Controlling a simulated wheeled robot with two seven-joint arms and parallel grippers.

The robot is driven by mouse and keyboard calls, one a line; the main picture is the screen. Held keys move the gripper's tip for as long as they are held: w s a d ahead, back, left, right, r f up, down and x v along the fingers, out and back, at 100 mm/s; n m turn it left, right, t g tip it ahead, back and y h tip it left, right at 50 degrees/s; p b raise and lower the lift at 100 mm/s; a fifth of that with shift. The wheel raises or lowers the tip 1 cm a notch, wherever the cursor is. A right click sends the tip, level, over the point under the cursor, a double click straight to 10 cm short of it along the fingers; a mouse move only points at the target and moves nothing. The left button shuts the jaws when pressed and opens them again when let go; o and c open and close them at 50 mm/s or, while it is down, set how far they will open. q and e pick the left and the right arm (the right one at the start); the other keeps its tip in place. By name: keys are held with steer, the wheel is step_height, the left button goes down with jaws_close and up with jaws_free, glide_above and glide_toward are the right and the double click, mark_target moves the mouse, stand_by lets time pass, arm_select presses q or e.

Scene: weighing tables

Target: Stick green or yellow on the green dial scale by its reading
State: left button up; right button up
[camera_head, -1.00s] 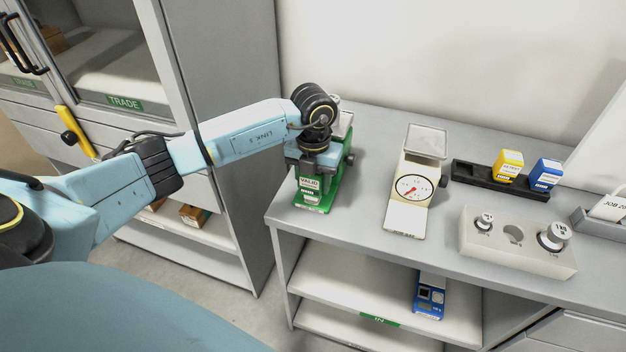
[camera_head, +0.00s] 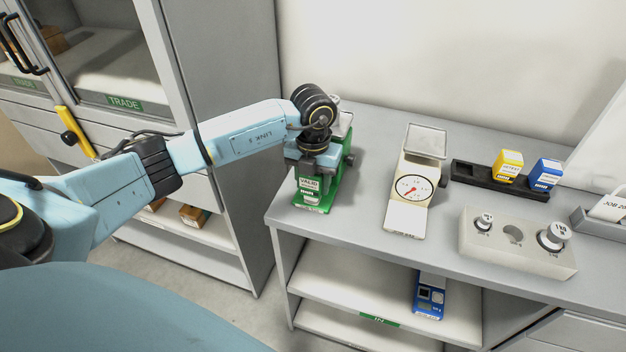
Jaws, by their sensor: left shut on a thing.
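The green dial scale (camera_head: 326,201) stands at the left end of the table, mostly hidden by my left arm. A corner of its pan (camera_head: 345,122) and a weight (camera_head: 334,99) show behind my wrist; its dial is hidden. My left gripper (camera_head: 312,172) points down over the scale's front, shut on a green block (camera_head: 308,185) with a white label that seems to read VALID. The block is at or just above the scale's front; I cannot tell if they touch. A yellow block (camera_head: 508,166) stands in a black rack (camera_head: 473,175). My right gripper is out of view.
A cream dial scale (camera_head: 407,216) with an empty pan stands right of the green one. A blue block (camera_head: 545,174) is in the rack. A weight holder (camera_head: 515,250) carries two weights. A blue device (camera_head: 430,296) lies on the shelf below. A cabinet stands left.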

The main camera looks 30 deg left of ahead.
arm_select(q)
steer(key=shift+f+b, duration=0.4)
steer(key=shift+f, duration=0.25)
stand_by(1.0)
steer(key=shift+r+p, duration=2.7)
steer(key=shift+r, duration=0.85)
